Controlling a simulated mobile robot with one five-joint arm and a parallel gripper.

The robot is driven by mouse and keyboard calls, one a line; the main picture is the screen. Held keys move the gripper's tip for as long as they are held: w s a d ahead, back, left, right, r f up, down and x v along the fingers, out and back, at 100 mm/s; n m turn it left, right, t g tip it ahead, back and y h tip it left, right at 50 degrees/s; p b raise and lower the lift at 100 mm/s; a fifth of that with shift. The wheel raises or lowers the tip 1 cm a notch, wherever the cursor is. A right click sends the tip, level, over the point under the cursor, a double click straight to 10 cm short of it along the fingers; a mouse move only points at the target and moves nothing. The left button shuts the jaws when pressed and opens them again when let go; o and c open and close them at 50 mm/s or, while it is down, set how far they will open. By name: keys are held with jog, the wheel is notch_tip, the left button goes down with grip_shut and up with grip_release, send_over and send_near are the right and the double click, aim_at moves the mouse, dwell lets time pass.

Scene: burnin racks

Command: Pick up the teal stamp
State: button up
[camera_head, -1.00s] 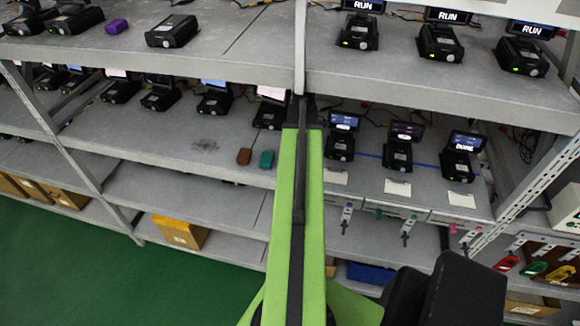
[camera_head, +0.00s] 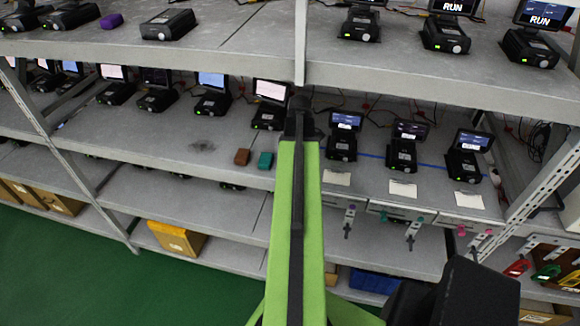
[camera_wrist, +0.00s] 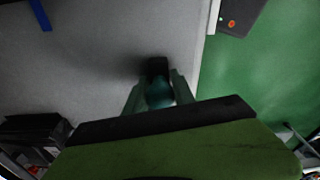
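In the wrist view, a teal rounded stamp (camera_wrist: 158,94) with a dark end (camera_wrist: 157,66) lies between the fingers of my gripper (camera_wrist: 157,84). The fingers stand on either side of it and look open; whether they touch it is hard to see. The grey shelf (camera_wrist: 105,55) is behind it, with a soft shadow beside the dark end. In the head view my green arm reaches over the middle shelf and hides my gripper. A teal block (camera_head: 265,160) lies left of the arm, beside a brown block (camera_head: 242,157).
Black devices with screens (camera_head: 342,136) line the middle shelf (camera_head: 200,145), with white cards (camera_head: 403,188) in front. The upper shelf edge (camera_head: 400,82) crosses above my arm. An upright post (camera_head: 301,45) stands at the arm's far end. Green floor (camera_head: 90,265) is open at left.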

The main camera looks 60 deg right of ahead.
grip_shut()
jog(key=shift+r+p, duration=0.45)
notch_tip(320, 180, up, 3)
jog(key=p, duration=0.3)
jog(key=s+d, duration=0.1)
jog(key=s, duration=0.4)
jog(key=s+d, duration=0.2)
jog(key=s, duration=0.4)
jog(key=s+d, duration=0.2)
jog(key=s, duration=0.4)
jog(key=shift+s+d+f, duration=0.1)
jog(key=shift+d+f, duration=0.1)
jog(key=shift+o, duration=0.8)
grip_release()
jog(key=c, duration=0.4)
jog(key=shift+c, duration=0.2)
